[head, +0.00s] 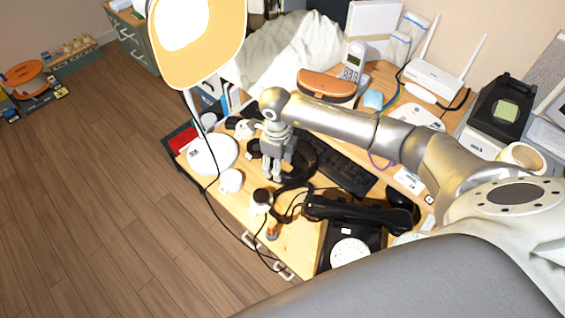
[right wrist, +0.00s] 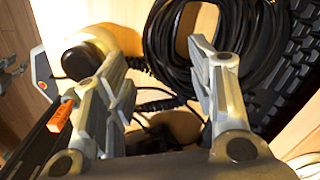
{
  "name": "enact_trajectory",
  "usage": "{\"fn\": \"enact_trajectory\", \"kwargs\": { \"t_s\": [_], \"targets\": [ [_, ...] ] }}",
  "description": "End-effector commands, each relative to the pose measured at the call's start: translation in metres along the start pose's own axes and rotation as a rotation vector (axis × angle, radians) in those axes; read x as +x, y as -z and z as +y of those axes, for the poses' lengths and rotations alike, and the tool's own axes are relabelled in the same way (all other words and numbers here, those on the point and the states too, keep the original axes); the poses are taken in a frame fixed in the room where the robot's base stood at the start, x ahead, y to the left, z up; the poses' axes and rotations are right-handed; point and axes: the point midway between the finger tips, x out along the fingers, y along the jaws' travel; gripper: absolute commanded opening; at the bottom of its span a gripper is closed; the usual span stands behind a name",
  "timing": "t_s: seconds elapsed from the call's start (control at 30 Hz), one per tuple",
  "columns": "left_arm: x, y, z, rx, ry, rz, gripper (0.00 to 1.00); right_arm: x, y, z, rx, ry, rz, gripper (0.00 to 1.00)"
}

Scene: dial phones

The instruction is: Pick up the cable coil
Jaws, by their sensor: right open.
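The black cable coil (head: 309,163) lies on the wooden desk beside the keyboard, partly hidden behind my right gripper (head: 272,177). In the right wrist view the coil (right wrist: 160,48) fills the upper middle, with its loops close to the tip of the right-hand finger. My right gripper (right wrist: 157,56) is open, with its fingers well apart. No cable is clearly gripped between them. Whether a fingertip touches the coil I cannot tell. My left gripper is not in view.
A black keyboard (head: 345,172) lies right of the coil. A black dial phone (head: 348,232) is nearer the front right. A lamp with a white round base (head: 212,154) stands left. A white-and-black round object (head: 261,198) and loose cords lie near the desk's front edge.

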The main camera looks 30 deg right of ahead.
Motion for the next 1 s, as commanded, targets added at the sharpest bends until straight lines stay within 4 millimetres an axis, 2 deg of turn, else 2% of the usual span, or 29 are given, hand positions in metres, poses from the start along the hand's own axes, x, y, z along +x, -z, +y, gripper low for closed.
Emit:
{"fn": "enact_trajectory", "kwargs": {
  "t_s": [0.07,0.17,0.5,0.77,1.0],
  "targets": [
    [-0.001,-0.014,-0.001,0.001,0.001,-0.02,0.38,0.006,0.0,0.0,0.0,0.001,-0.001,0.51],
    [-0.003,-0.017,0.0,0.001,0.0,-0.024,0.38,0.013,0.0,0.0,0.0,-0.001,0.001,0.51],
    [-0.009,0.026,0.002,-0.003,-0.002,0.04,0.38,0.057,-0.001,-0.001,-0.001,-0.001,0.0,0.51],
    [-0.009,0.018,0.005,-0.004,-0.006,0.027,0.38,0.06,-0.001,-0.002,-0.001,0.001,-0.002,0.51],
    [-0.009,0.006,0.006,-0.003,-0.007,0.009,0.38,0.059,-0.001,-0.002,-0.001,0.001,-0.002,0.22]
  ]
}}
